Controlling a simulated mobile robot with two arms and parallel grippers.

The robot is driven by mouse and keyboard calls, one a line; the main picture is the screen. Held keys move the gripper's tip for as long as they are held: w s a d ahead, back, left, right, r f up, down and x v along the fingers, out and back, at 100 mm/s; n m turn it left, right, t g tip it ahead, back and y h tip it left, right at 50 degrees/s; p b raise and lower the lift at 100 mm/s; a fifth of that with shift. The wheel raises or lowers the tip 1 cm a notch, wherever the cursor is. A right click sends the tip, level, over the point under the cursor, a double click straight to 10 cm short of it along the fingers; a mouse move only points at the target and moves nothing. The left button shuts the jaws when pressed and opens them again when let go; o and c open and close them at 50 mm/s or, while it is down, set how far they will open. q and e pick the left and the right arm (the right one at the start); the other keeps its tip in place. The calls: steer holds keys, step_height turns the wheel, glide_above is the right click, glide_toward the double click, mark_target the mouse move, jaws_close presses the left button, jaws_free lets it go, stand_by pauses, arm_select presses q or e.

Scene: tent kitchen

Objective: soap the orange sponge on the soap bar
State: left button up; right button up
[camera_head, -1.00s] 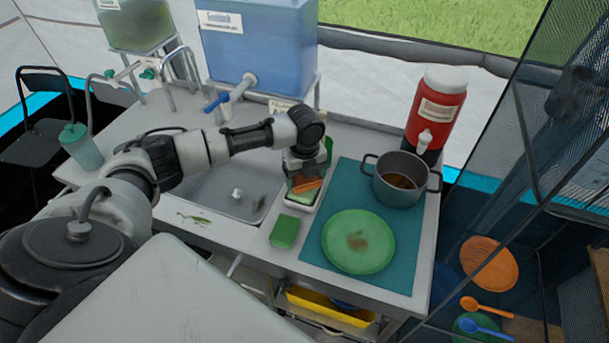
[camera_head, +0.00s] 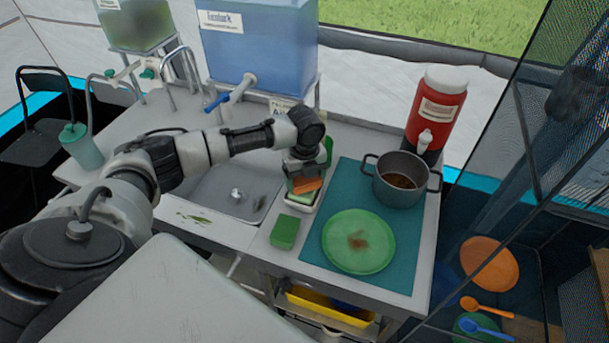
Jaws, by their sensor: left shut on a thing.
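My left gripper (camera_head: 305,176) points down over a small white dish (camera_head: 297,205) on the counter, right of the sink. It is shut on the orange sponge (camera_head: 307,185), whose lower part shows beneath the jaws. A pale green soap bar (camera_head: 302,197) lies in the dish, directly below the sponge. The sponge appears to touch the soap bar, though the gripper hides part of the contact. My right gripper is not in view.
A green sponge (camera_head: 285,232) lies just in front of the dish. A teal mat (camera_head: 312,247) to the right bears a dirty green plate (camera_head: 347,263) and a grey pot (camera_head: 398,185). The sink (camera_head: 215,190) is at left. A red drink cooler (camera_head: 437,112) stands behind the pot.

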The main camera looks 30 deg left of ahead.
arm_select(q)
steer(key=shift+f+b, duration=0.35)
steer(key=shift+f, duration=0.5)
stand_by(0.5)
steer(key=shift+r, duration=0.1)
stand_by(0.4)
step_height(320, 180, up, 7)
steer(key=p, duration=0.7)
steer(key=shift+p, duration=0.3)
stand_by(0.5)
